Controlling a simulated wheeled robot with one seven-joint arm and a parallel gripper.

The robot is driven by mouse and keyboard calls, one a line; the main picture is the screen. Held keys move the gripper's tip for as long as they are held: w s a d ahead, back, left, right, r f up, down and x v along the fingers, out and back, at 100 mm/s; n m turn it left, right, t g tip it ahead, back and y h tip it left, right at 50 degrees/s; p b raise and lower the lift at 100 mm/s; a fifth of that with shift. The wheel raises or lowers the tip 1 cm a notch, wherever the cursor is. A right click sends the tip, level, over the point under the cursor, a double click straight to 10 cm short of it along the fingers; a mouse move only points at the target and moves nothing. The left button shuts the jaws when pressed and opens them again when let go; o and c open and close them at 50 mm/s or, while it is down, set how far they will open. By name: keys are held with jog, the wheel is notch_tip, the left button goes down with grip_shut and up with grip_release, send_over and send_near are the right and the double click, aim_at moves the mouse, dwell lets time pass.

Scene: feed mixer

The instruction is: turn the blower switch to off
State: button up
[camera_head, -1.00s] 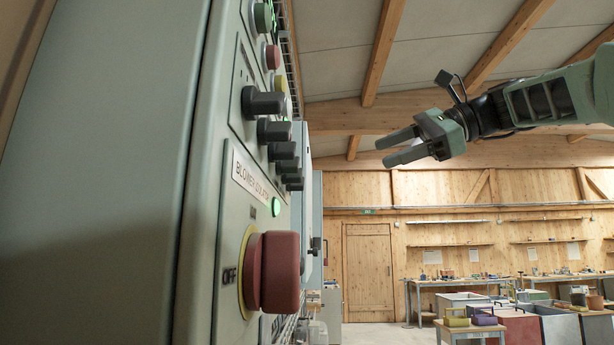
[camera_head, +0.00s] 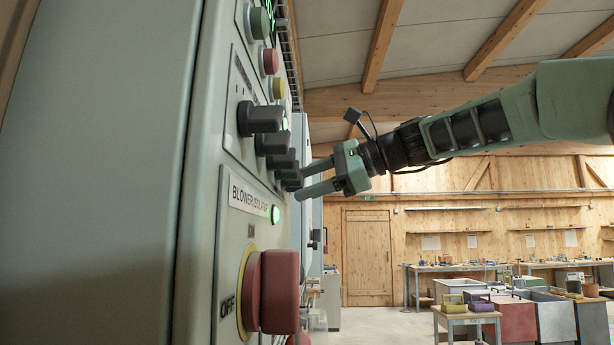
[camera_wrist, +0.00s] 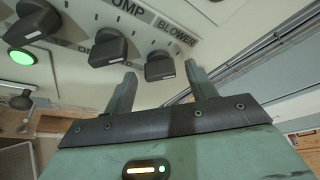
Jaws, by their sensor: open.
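The blower switch is a black rotary knob with a white mark, under the "BLOWER" label in the wrist view (camera_wrist: 160,68). In the head view it appears as the farthest knob of the row (camera_head: 290,180), partly covered by other knobs and a finger. My gripper (camera_head: 304,181) is open and reaches in from the right toward the panel. In the wrist view its fingertips (camera_wrist: 160,76) lie on either side of the blower knob. Whether they touch it I cannot tell.
A knob under the "PUMP" label (camera_wrist: 108,48) sits close to one finger. More black knobs (camera_head: 262,118) line the panel (camera_head: 205,200). A large red isolator knob (camera_head: 275,292) juts out below, with a lit green lamp (camera_head: 275,214) above it.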

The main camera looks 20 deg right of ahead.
jog(key=shift+w+a+f, duration=0.1)
jog(key=shift+w+a, duration=0.1)
jog(key=shift+a, duration=0.1)
jog(key=shift+c, duration=0.3)
jog(key=c, duration=0.9)
